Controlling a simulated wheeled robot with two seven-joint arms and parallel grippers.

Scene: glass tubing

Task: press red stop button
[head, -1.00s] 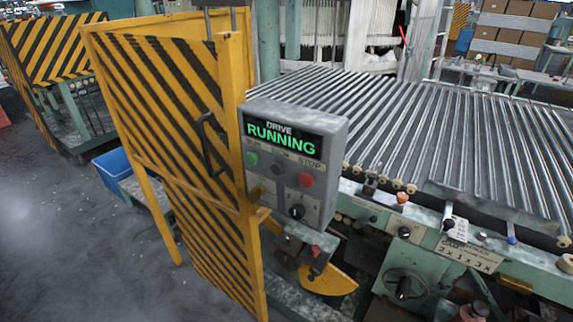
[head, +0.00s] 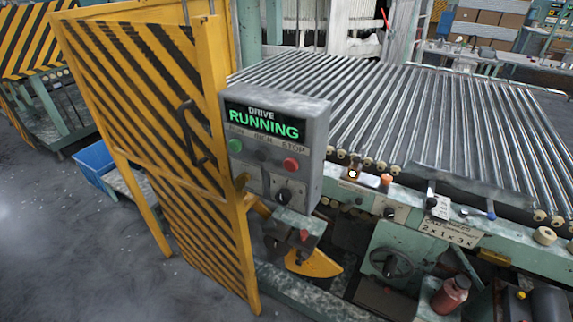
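The red stop button (head: 291,164) is on the front of a grey control box (head: 316,140), at the right of a row under the label STOP. A black knob (head: 284,195) is below the red button. Neither of my grippers is in view.
A yellow gate with black stripes (head: 150,110) stands left of the box. The roller bed (head: 400,110) stretches to the right. A smaller red knob (head: 304,234) is below the box. A blue bin (head: 95,160) and open grey floor (head: 60,250) are at the left.

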